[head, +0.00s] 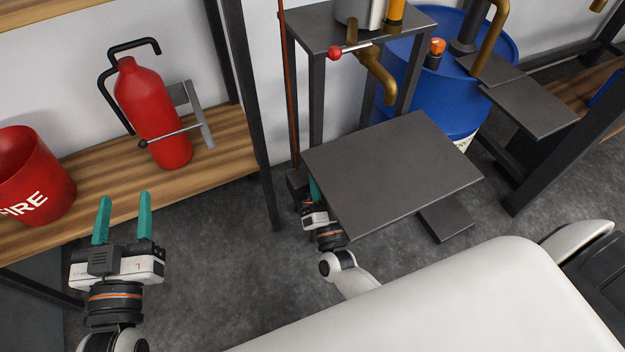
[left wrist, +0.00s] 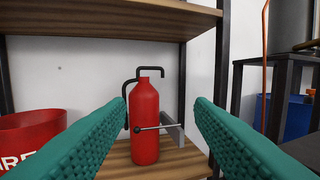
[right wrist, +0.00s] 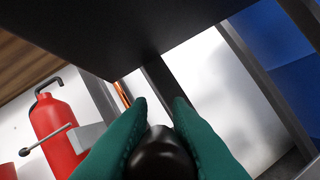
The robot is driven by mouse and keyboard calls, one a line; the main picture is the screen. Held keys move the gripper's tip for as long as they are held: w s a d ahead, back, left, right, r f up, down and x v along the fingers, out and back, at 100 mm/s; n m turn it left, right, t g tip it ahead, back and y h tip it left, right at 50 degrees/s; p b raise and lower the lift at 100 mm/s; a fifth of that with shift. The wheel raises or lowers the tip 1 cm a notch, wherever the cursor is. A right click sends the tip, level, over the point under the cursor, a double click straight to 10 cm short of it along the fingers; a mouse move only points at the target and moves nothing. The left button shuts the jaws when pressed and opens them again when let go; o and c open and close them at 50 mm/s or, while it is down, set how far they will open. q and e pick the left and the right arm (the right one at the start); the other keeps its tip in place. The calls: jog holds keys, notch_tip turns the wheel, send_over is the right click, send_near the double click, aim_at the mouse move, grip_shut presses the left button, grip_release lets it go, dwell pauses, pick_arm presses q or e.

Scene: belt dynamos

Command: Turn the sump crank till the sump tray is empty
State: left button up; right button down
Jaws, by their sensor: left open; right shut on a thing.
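My right gripper (head: 314,190) reaches in at the left edge of a dark grey plate (head: 395,170), which partly hides it. In the right wrist view its teal fingers (right wrist: 160,112) are shut on a rounded black knob (right wrist: 160,158). The knob looks like the grip of the sump crank; the crank's arm is hidden. I cannot make out the sump tray or any liquid in it. My left gripper (head: 124,205) is open and empty, in front of the wooden shelf, with a red fire extinguisher (left wrist: 146,115) beyond its fingers.
The extinguisher stands on the wooden shelf (head: 210,175), right of a red fire bucket (head: 30,175). A dark stand (head: 312,25) with a red-knobbed lever (head: 334,53) and brass pipe (head: 378,75) stands behind the plate. A blue drum (head: 450,90) is behind right. Floor between shelf and plate is clear.

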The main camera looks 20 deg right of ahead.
pick_arm(q)
notch_tip(320, 180, down, 7)
jog(key=s+a+g+y+p, duration=0.1)
jog(key=g, duration=0.4)
jog(key=shift+s+a+f+y+p, duration=0.2)
jog(key=shift+s+a+y+p, duration=0.15)
jog(key=shift+s+y+p, duration=0.05)
pick_arm(e)
jog(key=shift+d+f+m+g+h, duration=0.45)
jog(key=shift+m+g, duration=0.05)
jog(key=shift+m, duration=1)
jog(key=shift+d+f+m+g+h, duration=0.4)
jog(key=shift+d+f+m+g, duration=0.1)
jog(key=shift+m, duration=1)
jog(key=shift+d+f+m+g+h, duration=0.4)
jog(key=shift+m+g+h, duration=0.1)
jog(key=shift+m, duration=1)
jog(key=c, duration=1.3)
grip_release()
jog(key=shift+s, duration=0.1)
pick_arm(q)
jog(key=s+a+f+g+y+p, duration=0.1)
jog(key=s+f+g, duration=0.3)
jog(key=shift+a+f, duration=0.15)
jog(key=shift+a, duration=0.2)
pick_arm(e)
jog(key=v, duration=1.1)
jog(key=shift+s+a, duration=0.1)
jog(key=shift+s, duration=0.3)
